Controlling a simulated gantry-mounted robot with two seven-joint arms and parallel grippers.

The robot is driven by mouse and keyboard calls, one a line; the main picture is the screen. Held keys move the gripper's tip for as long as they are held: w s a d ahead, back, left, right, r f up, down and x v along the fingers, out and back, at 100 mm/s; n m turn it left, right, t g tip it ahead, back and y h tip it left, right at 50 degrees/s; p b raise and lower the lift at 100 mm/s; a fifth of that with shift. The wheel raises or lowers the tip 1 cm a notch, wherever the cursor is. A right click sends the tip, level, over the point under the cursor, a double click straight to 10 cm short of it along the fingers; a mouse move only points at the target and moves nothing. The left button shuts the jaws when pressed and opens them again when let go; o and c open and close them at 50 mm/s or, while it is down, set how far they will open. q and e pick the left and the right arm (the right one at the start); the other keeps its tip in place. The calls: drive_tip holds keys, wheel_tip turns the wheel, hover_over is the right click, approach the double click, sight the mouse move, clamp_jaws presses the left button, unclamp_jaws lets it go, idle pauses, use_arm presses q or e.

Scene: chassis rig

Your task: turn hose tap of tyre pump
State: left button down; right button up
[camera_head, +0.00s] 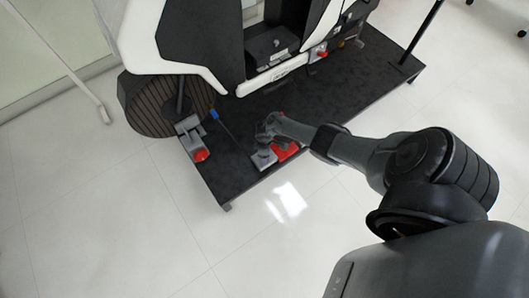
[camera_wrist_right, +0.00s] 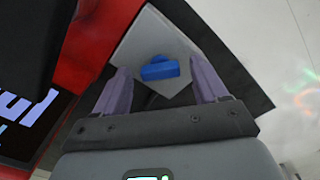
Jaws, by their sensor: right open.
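The tyre pump, a red body (camera_head: 286,152) with a pale grey block (camera_head: 263,159) beside it, stands near the front edge of the dark platform. In the right wrist view the blue tap (camera_wrist_right: 160,70) sits on the grey block (camera_wrist_right: 150,38), and the red pump body (camera_wrist_right: 105,25) is at the left. My right gripper (camera_head: 265,138) is over the pump. In its wrist view the gripper (camera_wrist_right: 159,78) is open, with one purple-grey finger on each side of the blue tap. Whether the fingers touch the tap cannot be told. My left gripper is not in view.
The dark platform (camera_head: 240,185) carries a white and black chassis (camera_head: 205,35) behind the pump. A wheel (camera_head: 150,105) and a grey device with a red end (camera_head: 200,155) are to the left. A thin blue-tipped piece (camera_head: 214,114) lies nearby. The front floor is clear.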

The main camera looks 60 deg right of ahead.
drive_tip(key=shift+r, duration=0.1)
wheel_tip(320, 180, up, 11)
drive_tip(key=p, duration=0.8)
drive_tip(key=shift+p, duration=0.4)
drive_tip(key=shift+s+f, duration=0.1)
drive_tip(key=shift+f, duration=0.1)
